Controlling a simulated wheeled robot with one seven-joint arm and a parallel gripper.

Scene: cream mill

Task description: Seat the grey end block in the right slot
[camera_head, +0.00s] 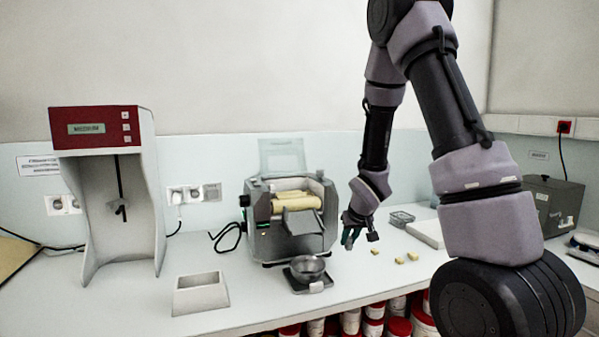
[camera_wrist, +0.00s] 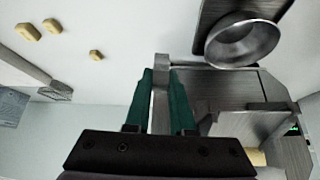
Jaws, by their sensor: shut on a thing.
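In the wrist view my gripper (camera_wrist: 162,76) has its two green fingers shut on the grey end block (camera_wrist: 160,92), a narrow upright strip between them. The mill (camera_wrist: 225,105) is close beside the fingers, to the right; I cannot tell whether the block touches it. In the head view my gripper (camera_head: 350,234) is just right of the mill (camera_head: 263,225), near its right side. The mill has cream rollers (camera_head: 290,203) and a raised clear cover (camera_head: 282,156). The block is too small to make out in the head view. I cannot make out the right slot.
A metal bowl (camera_head: 307,267) stands on a dark base before the mill. A white trough (camera_head: 200,294) and red-topped machine (camera_head: 97,128) stand left.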

